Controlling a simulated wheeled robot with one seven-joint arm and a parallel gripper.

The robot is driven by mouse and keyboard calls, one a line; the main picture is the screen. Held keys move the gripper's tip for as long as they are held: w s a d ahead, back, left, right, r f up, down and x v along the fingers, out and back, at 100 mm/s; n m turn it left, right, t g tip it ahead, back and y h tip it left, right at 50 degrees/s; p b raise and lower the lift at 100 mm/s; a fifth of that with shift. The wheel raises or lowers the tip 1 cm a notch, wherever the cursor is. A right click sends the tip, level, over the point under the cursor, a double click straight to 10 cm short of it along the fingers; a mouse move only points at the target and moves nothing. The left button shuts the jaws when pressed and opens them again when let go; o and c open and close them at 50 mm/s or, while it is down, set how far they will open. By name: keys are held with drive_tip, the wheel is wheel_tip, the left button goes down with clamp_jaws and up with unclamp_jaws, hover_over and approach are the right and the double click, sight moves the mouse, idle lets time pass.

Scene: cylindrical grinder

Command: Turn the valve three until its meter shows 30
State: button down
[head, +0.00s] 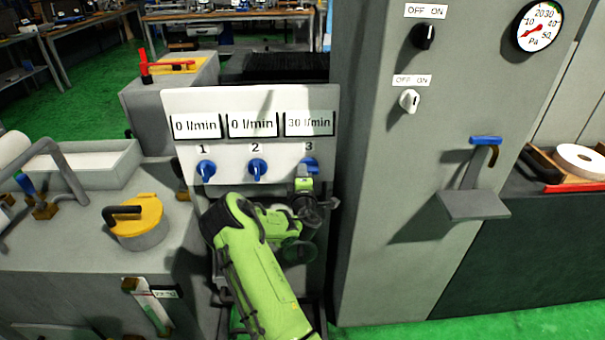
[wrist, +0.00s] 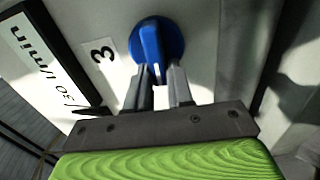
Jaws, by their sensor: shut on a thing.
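Valve three (head: 309,166) is a blue knob at the right of the white panel (head: 180,100), under the label 3. Its meter (head: 309,123) reads 30 l/min. In the wrist view the blue knob (wrist: 155,45) fills the top middle, with its meter (wrist: 45,60) at the left, partly cut off. My gripper (wrist: 162,78) has both dark fingers shut on the lower part of the knob. In the head view my gripper (head: 305,178) is small and covers part of the knob.
Valve one (head: 206,170) and valve two (head: 258,168) sit to the left, and both their meters read 0 l/min. A grey cabinet (head: 375,240) with OFF/ON switches and a pressure gauge (head: 538,27) stands close on the right. A yellow-lidded pot (head: 137,215) is at the left.

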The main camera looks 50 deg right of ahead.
drive_tip(key=shift+f+n, duration=0.15)
drive_tip(key=shift+n, duration=0.45)
drive_tip(key=c, duration=1.1)
unclamp_jaws()
